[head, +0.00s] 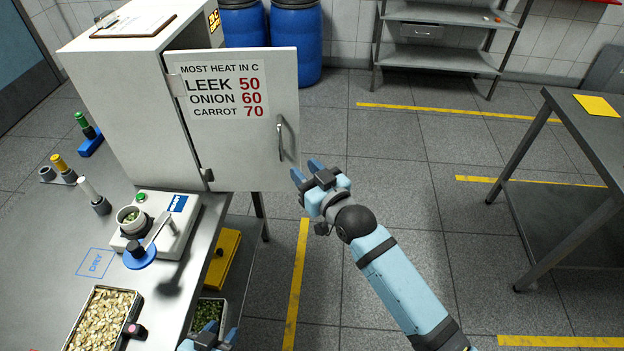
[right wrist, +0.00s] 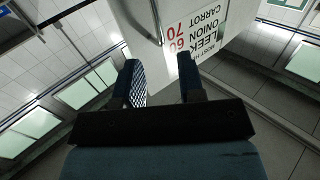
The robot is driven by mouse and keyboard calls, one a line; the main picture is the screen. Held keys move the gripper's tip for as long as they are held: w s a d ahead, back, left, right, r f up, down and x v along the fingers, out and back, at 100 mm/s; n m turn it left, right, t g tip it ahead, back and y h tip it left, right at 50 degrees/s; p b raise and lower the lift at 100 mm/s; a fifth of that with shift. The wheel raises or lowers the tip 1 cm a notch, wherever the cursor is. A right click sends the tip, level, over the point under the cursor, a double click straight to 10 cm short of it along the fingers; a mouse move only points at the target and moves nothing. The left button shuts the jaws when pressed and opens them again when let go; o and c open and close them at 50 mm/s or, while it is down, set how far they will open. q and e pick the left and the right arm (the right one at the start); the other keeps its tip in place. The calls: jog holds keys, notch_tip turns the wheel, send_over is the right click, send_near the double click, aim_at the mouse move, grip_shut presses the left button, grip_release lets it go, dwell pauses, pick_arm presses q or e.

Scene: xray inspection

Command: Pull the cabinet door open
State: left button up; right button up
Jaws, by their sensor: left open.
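The white cabinet (head: 125,110) stands on the steel table. Its door (head: 235,155) stands out to the right, visibly open, with a dark gap behind it at the top. The door carries a heat sign (head: 222,90) and a vertical metal handle (head: 281,138) near its free edge. My right gripper (head: 307,170) is open and empty, just below and right of the handle, apart from it. In the right wrist view the door (right wrist: 203,30) and handle (right wrist: 138,22) lie beyond the spread fingers. My left gripper (head: 208,336) is open at the bottom edge, mostly cut off.
On the table (head: 45,235) stand a small device (head: 180,228), a tray of pale pieces (head: 103,318) and several coloured-top tools. Blue barrels (head: 297,40) and a shelf (head: 440,55) stand behind. Another table (head: 590,135) is at right. The floor right of the door is clear.

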jog(key=shift+v, duration=1.15)
jog(key=s+d+f+m+g+h+p, duration=0.1)
jog(key=s+d+f+m+g+h, duration=0.1)
jog(key=s+d+f, duration=0.7)
jog(key=s+d+f+m+g+h+p, duration=0.1)
jog(key=s+d+f+h, duration=0.4)
jog(key=s+d+f, duration=0.5)
jog(key=s+f, duration=0.1)
jog(key=s, duration=0.5)
jog(key=shift+m+g, duration=0.4)
